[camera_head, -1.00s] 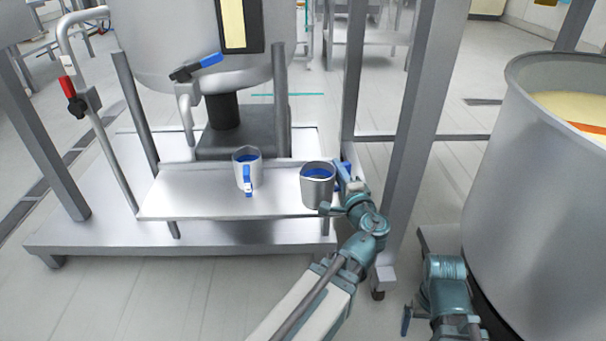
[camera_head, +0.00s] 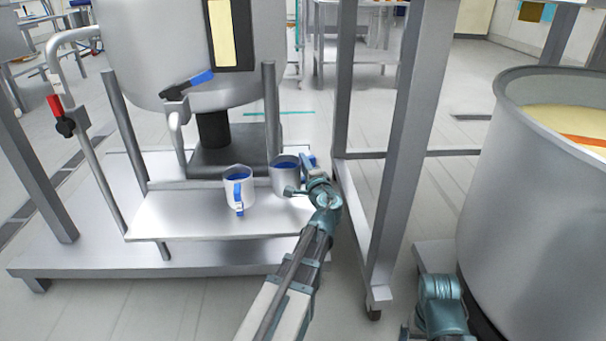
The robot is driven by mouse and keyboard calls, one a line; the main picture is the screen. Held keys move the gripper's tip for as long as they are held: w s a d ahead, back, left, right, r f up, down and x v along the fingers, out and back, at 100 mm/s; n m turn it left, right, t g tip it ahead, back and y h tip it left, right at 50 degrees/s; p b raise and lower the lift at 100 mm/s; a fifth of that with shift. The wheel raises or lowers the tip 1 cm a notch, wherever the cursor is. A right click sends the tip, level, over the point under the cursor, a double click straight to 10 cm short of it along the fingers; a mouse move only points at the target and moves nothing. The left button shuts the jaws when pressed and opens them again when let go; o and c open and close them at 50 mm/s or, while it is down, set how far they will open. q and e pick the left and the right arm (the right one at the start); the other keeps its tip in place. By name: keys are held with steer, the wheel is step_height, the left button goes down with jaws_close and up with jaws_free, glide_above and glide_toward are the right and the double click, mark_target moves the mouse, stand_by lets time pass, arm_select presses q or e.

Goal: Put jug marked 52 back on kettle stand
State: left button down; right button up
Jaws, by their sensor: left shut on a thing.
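A grey metal jug (camera_head: 284,179) with blue inside is held at the right end of the kettle stand's shelf (camera_head: 180,215). My left gripper (camera_head: 303,186) is shut on this jug at its right side, where a blue handle partly shows. I cannot tell whether the jug's base touches the shelf. A second, lighter jug (camera_head: 233,187) with a blue handle facing me stands upright on the shelf, just left of the held one. No number is readable on either jug. My right arm shows at the bottom right; its gripper is mostly cut off by the frame.
The large kettle (camera_head: 170,55) rises behind the shelf, with a blue-handled tap (camera_head: 190,88) above it. A steel post (camera_head: 271,110) stands behind the held jug. A grey frame leg (camera_head: 395,170) is close right of my left arm. A big pot (camera_head: 520,200) fills the right side.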

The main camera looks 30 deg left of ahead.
mark_target(303, 179)
arm_select(q)
steer(key=shift+w+a, duration=0.15)
steer(key=shift+a, duration=0.05)
steer(key=shift+f, duration=0.1)
step_height(303, 179, down, 3)
steer(key=b, duration=0.3)
steer(key=shift+f, duration=0.2)
steer(key=shift+f+b, duration=0.15)
steer(key=shift+b, duration=0.3)
steer(key=c, duration=0.8)
jaws_free()
steer(key=shift+o, duration=0.2)
steer(key=shift+r+p, duration=0.3)
steer(key=shift+p, duration=0.05)
steer(key=v, duration=1.2)
